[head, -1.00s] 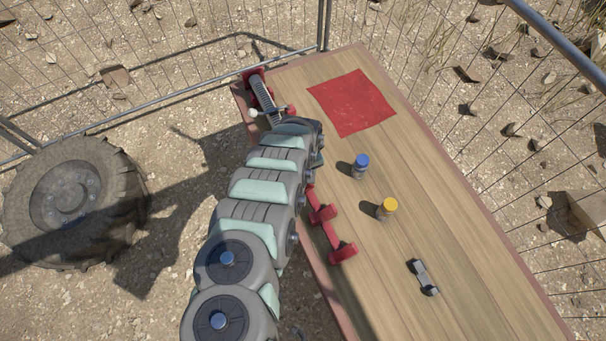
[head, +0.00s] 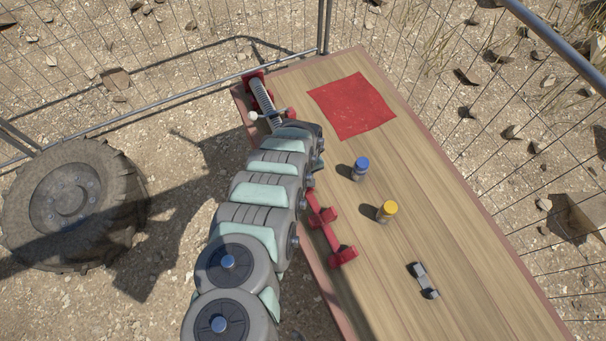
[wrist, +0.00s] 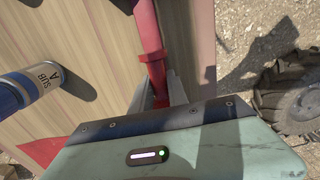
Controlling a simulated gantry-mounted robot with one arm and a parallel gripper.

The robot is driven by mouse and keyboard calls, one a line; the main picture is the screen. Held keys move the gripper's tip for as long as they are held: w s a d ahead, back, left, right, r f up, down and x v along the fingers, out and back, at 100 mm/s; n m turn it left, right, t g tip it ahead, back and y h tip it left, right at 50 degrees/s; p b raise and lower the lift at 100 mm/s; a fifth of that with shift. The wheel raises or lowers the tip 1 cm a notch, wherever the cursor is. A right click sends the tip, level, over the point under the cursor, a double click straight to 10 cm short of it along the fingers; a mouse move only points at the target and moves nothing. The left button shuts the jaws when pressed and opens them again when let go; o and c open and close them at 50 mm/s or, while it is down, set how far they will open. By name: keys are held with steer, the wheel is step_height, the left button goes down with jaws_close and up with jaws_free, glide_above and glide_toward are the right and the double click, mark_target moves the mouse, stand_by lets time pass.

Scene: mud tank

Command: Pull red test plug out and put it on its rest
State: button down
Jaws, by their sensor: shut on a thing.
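A red flanged pipe (head: 330,232) lies along the left edge of the wooden table; in the wrist view the pipe (wrist: 151,48) runs down to my gripper. My gripper (wrist: 163,98) is shut, with its two fingers on either side of a red piece in line with the pipe, apparently the red test plug (wrist: 160,101). I cannot tell whether the plug is still seated in the pipe. In the head view my arm hides the gripper and the plug. I cannot make out the plug's rest for certain.
A blue-capped jar (head: 360,169) marked SUB A and a yellow-capped jar (head: 386,211) stand right of the pipe. A red cloth (head: 352,105) lies at the back. A small grey part (head: 423,281) lies nearer. A tyre (head: 72,205) lies left; mesh fencing surrounds the table.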

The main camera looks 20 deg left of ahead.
steer(key=shift+s+d, duration=0.1)
steer(key=shift+s+d+r+p, duration=0.15)
steer(key=shift+s+d+p, duration=0.65)
steer(key=shift+p, duration=0.5)
steer(key=shift+s+d+p, duration=0.75)
steer(key=shift+d+p, duration=0.2)
steer(key=shift+p, duration=0.1)
step_height(320, 180, up, 7)
steer(key=p, duration=0.5)
steer(key=shift+r+p, duration=0.15)
steer(key=shift+p, duration=0.25)
